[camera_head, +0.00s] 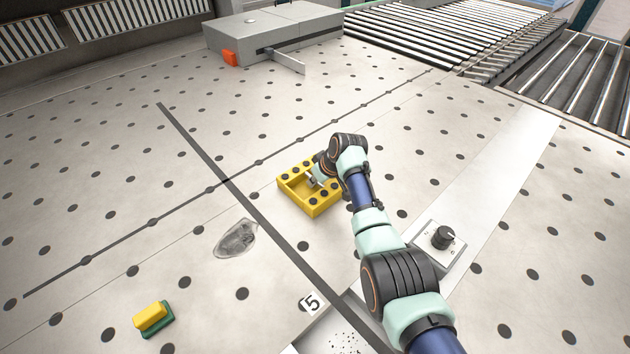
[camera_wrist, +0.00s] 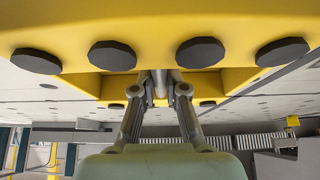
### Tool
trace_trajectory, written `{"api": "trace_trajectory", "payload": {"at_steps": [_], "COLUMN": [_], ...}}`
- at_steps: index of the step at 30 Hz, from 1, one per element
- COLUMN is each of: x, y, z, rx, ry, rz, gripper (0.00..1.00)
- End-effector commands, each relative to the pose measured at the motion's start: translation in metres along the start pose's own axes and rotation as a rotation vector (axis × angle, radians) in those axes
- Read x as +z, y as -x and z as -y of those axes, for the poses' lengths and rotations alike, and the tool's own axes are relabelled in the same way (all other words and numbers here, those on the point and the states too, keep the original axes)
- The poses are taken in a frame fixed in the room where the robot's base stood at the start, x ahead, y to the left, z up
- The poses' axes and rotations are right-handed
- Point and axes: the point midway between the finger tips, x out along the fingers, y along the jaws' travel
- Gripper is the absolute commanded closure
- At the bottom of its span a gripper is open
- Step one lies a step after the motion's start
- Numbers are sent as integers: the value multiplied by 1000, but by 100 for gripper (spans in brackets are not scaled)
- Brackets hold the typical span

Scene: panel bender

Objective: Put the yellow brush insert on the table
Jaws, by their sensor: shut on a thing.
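The yellow brush insert (camera_head: 297,199) is an open rectangular yellow frame with dark round discs along its top, near the middle of the head view. In the wrist view the brush insert (camera_wrist: 140,30) fills the upper part, with several dark discs showing. My gripper (camera_head: 316,183) reaches into the frame from the right. In the wrist view my gripper (camera_wrist: 160,85) has its fingers close together on the insert's wall. The arm hides part of the insert's right side. I cannot tell whether the insert touches the table (camera_head: 110,215) or is held slightly above it.
A yellow and green block (camera_head: 153,318) lies at the lower left. A knob on a plate (camera_head: 441,238) stands right of my arm. A grey machine block (camera_head: 270,28) and rollers (camera_head: 440,40) are at the back.

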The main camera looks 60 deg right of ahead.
Motion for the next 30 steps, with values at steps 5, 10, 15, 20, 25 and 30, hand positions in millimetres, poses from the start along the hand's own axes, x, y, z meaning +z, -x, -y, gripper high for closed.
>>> {"api": "trace_trajectory", "payload": {"at_steps": [5,10,15,20,25,30], "x": [1,1,1,-2,-3,-2], "y": [-2,-2,-2,7,41,84], "z": [0,0,0,0,-1,-1], "rx": [0,0,0,1,3,2], "ry": [0,0,0,0,0,0], "rz": [0,0,0,-2,-4,-4], "gripper": [82,63,63,63,63,63]}}
